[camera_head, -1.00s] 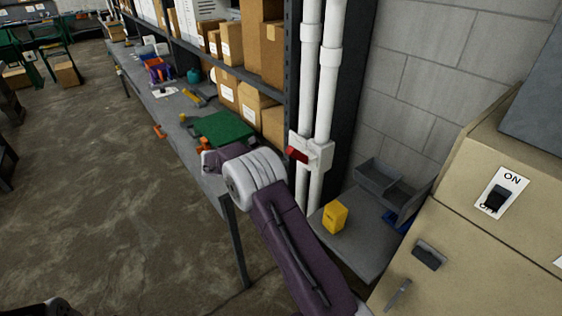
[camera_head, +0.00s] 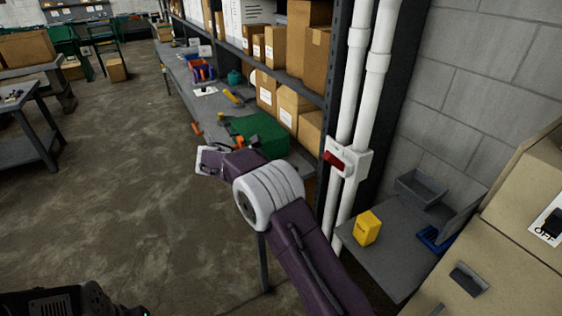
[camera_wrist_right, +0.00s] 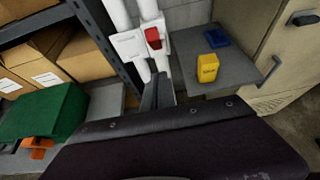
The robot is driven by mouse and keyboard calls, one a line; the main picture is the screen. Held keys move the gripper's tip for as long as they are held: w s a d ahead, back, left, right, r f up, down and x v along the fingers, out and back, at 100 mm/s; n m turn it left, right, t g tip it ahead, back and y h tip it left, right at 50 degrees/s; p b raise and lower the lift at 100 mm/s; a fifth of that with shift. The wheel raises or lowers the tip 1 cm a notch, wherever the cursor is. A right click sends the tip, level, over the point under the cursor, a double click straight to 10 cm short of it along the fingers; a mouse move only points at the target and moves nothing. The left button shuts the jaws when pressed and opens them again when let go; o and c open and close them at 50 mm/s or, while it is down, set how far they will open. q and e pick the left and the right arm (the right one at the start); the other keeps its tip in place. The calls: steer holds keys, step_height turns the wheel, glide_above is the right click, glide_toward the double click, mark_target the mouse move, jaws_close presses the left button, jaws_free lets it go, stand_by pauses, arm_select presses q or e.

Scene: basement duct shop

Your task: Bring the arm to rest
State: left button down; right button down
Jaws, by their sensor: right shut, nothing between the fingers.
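My right arm reaches in from the lower right of the head view, with purple links and a pale ribbed joint. Its far end, with the right gripper (camera_head: 208,161), is held in front of the workbench, to the left of the green box. In the right wrist view the dark fingers (camera_wrist_right: 156,94) are together and empty, seen against the white conduits. They hold nothing, and the red-handled switch (camera_head: 335,161) stands apart on its white box; it also shows in the wrist view (camera_wrist_right: 153,38). My left gripper is not in view.
A green box (camera_head: 258,133) stands on the long workbench (camera_head: 180,75) beside the arm. Shelves with cartons (camera_head: 293,103) rise behind. A yellow box (camera_head: 367,228) and a grey bin (camera_head: 421,188) sit on a side shelf. A beige cabinet (camera_head: 510,230) stands right.

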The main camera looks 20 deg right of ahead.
steer(key=shift+d, duration=0.2)
steer(key=s+d+r+m+y, duration=0.1)
steer(key=s+d+r+m, duration=0.15)
steer(key=s+r, duration=0.2)
steer(key=s+a+f+m+g+y, duration=0.1)
steer(key=s+a+f+m+y, duration=0.15)
steer(key=s+f, duration=0.35)
steer(key=s+a+f+m+g+y, duration=0.1)
steer(key=s+a+f+y, duration=0.1)
steer(key=s+f+y, duration=0.45)
steer(key=s+a+f+m+t+y, duration=0.2)
steer(key=s+a+f+m, duration=0.5)
steer(key=a+m, duration=0.3)
steer(key=m, duration=0.3)
steer(key=shift+y+b, duration=0.35)
steer(key=shift+y, duration=0.05)
